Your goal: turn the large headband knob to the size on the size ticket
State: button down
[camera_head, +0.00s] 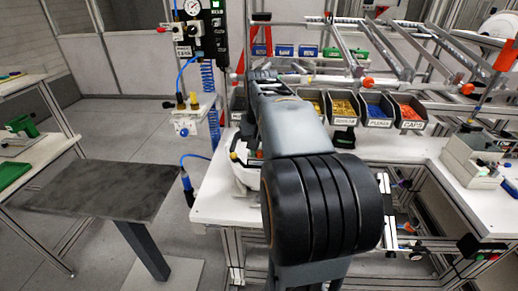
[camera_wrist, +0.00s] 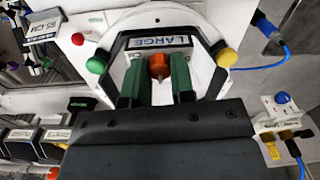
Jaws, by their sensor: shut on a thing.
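An orange knob (camera_wrist: 159,66) sits below a plate reading LARGE (camera_wrist: 158,42) in the wrist view. My gripper (camera_wrist: 157,70) has its two green fingers on either side of the knob and is shut on it. A scale beside the knob is mostly hidden, so its pointer reading cannot be told. The white helmet shell (camera_wrist: 205,72) surrounds this area. A small card with CM lettering (camera_wrist: 42,28) stands at the upper left; its number is too small to read surely. In the head view my arm hides the gripper and most of the white shell (camera_head: 244,175).
Colored balls, including a green one (camera_wrist: 97,65) and a yellow one (camera_wrist: 226,58), flank the shell. Labelled bins (camera_head: 408,112) stand at the back of the white workbench (camera_head: 215,205). A dark-topped table (camera_head: 105,190) stands left, with open floor around it.

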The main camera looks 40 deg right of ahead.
jog(key=shift+n, duration=0.4)
jog(key=shift+n+p, duration=0.6)
jog(key=shift+n, duration=2.1)
jog(key=c, duration=0.9)
grip_release()
jog(key=shift+c, duration=0.2)
notch_tip(320, 180, up, 14)
jog(key=p, duration=0.1)
jog(key=shift+d+f, duration=0.1)
jog(key=shift+f, duration=0.05)
